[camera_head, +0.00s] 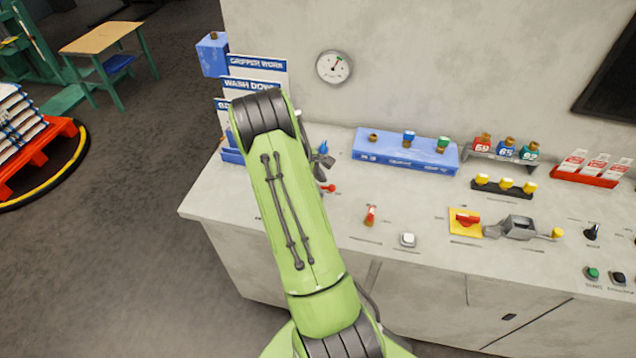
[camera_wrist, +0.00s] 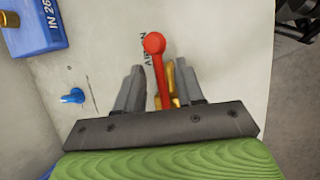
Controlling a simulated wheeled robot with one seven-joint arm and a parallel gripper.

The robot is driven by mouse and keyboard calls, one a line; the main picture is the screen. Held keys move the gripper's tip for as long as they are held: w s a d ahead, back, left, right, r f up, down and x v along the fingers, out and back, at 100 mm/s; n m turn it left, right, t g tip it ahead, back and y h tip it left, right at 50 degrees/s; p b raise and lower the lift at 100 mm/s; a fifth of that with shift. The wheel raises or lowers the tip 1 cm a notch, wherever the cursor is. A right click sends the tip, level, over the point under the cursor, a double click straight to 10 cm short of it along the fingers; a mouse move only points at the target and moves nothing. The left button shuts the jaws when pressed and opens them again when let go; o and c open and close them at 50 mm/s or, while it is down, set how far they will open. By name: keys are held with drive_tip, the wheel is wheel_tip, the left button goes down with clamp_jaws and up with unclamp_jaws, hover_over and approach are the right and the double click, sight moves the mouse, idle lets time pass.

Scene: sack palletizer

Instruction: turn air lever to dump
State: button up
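The air lever (camera_wrist: 156,60), red with a round knob, shows in the wrist view over a yellow, brass-like part (camera_wrist: 176,96). Printing that begins with "AIR" is partly hidden beside it. My gripper (camera_wrist: 160,78) is open, with one finger on each side of the red shaft and gaps showing between. In the head view, a red knob (camera_head: 328,188) shows beside my gripper (camera_head: 322,164), which is mostly hidden behind my green arm. The lever's base is hidden by the gripper, and I cannot read a dump mark.
A small blue knob (camera_wrist: 74,96) is left of the gripper in the wrist view. On the counter, a blue block (camera_head: 405,155) with fittings stands behind; a red-topped switch (camera_head: 370,215) and a white button (camera_head: 408,240) lie to the right. A wall gauge (camera_head: 333,67) hangs above.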

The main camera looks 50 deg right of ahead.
clamp_jaws()
drive_tip(key=shift+a, duration=0.1)
idle(0.3)
drive_tip(key=m, duration=0.1)
drive_tip(key=a+m+y, duration=0.1)
drive_tip(key=m+g, duration=0.1)
drive_tip(key=m, duration=0.1)
drive_tip(key=shift+s+a, duration=0.15)
drive_tip(key=shift+a, duration=0.15)
drive_tip(key=m+y, duration=0.1)
drive_tip(key=a+m, duration=0.1)
drive_tip(key=m, duration=0.1)
drive_tip(key=shift+a+m+g+y, duration=0.3)
drive_tip(key=shift+g+y, duration=0.1)
drive_tip(key=m, duration=0.1)
drive_tip(key=w+a+m+y+b, duration=0.1)
drive_tip(key=m, duration=0.1)
drive_tip(key=a+m+y, duration=0.1)
drive_tip(key=m, duration=0.1)
drive_tip(key=shift+w, duration=0.4)
drive_tip(key=shift+w+a+m+t+y+b, duration=0.2)
drive_tip(key=shift+w+m+y+b, duration=0.15)
drive_tip(key=shift+m, duration=0.55)
drive_tip(key=shift+w+a+m+t+y+b, duration=0.2)
drive_tip(key=shift+w+a+m+y+b, duration=0.15)
drive_tip(key=shift+m, duration=0.55)
drive_tip(key=shift+w+a+m+t+y+b, duration=0.1)
drive_tip(key=shift+w+m+t+y+b, duration=0.25)
drive_tip(key=shift+m, duration=0.55)
